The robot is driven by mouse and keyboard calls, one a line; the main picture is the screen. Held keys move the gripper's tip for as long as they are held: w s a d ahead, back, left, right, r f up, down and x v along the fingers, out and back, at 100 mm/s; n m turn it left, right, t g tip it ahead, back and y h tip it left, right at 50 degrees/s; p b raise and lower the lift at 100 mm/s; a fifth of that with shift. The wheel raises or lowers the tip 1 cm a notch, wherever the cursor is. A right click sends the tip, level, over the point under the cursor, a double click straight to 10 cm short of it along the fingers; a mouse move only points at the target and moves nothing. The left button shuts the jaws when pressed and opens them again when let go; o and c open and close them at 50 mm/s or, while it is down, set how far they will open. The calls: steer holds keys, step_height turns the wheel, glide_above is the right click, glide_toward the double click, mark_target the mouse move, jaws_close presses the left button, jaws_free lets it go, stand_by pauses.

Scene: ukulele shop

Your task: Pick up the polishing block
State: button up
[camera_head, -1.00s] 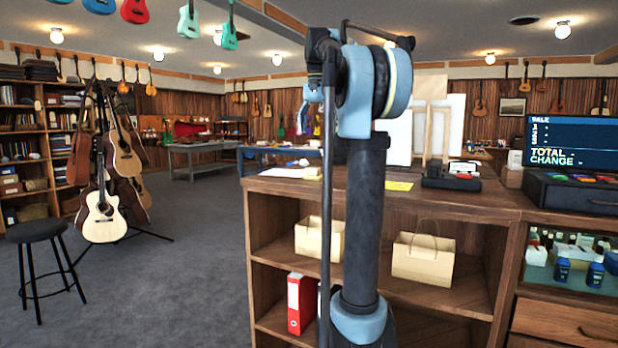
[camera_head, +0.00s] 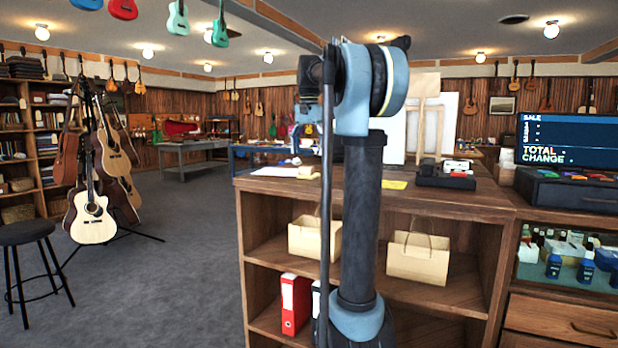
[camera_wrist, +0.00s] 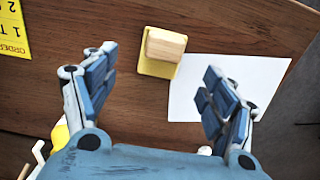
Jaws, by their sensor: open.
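The polishing block appears in the wrist view as a pale wooden block (camera_wrist: 166,46) on a yellow base, lying on the brown counter top (camera_wrist: 215,27). It sits beyond the fingertips of my gripper (camera_wrist: 160,72), roughly centred between them. The two blue fingers are spread wide apart, with nothing between them and no contact with the block. In the head view, a small pale object (camera_head: 308,172) on the counter, just left of my arm, looks like the same block. My gripper is not clearly visible there, with my arm column in front.
A white sheet (camera_wrist: 190,98) lies right of the block. A yellow order card (camera_wrist: 14,28) lies at the left. The counter (camera_head: 270,185) has a dark device (camera_head: 446,177) and a register screen (camera_head: 565,140) to the right. Paper bags (camera_head: 418,258) stand on the shelf below.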

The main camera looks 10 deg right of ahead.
mark_target(308, 167)
steer(key=shift+a+f, duration=0.15)
steer(key=shift+f, duration=1.65)
steer(key=shift+a+f, duration=0.1)
steer(key=shift+f, duration=1.65)
steer(key=shift+c, duration=0.4)
steer(key=c, duration=1.2)
steer(key=shift+r, duration=0.15)
step_height(308, 167, up, 10)
steer(key=shift+f, duration=0.1)
